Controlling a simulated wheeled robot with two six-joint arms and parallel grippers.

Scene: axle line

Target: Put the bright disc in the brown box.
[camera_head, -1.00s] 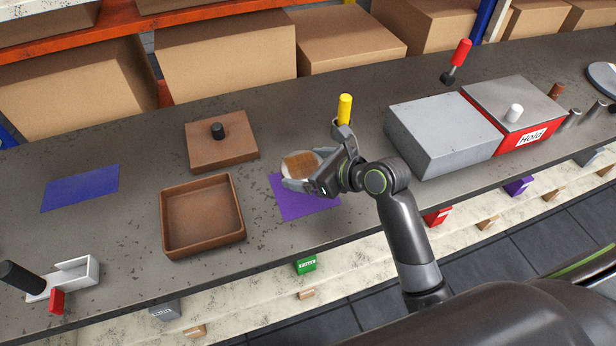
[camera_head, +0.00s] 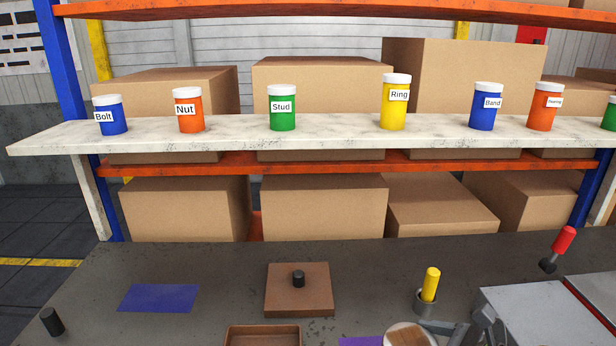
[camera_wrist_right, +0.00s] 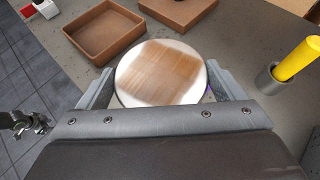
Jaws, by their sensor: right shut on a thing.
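The bright disc (camera_wrist_right: 160,73) is round, shiny and pale-rimmed, with a brown reflection across its middle. My right gripper (camera_wrist_right: 157,82) is shut on it at its edges. In the head view, the disc (camera_head: 408,336) and gripper are cut by the bottom edge. The brown box (camera_wrist_right: 97,42) is open and empty in the right wrist view, beyond the disc to the left.
A brown lid with a black knob (camera_head: 298,290) lies behind the box. A yellow peg (camera_head: 430,285) stands in a grey holder near the disc. A grey case (camera_head: 530,315) is at right. A blue mat (camera_head: 158,298) lies left. Labelled jars line the shelf (camera_head: 330,135) above.

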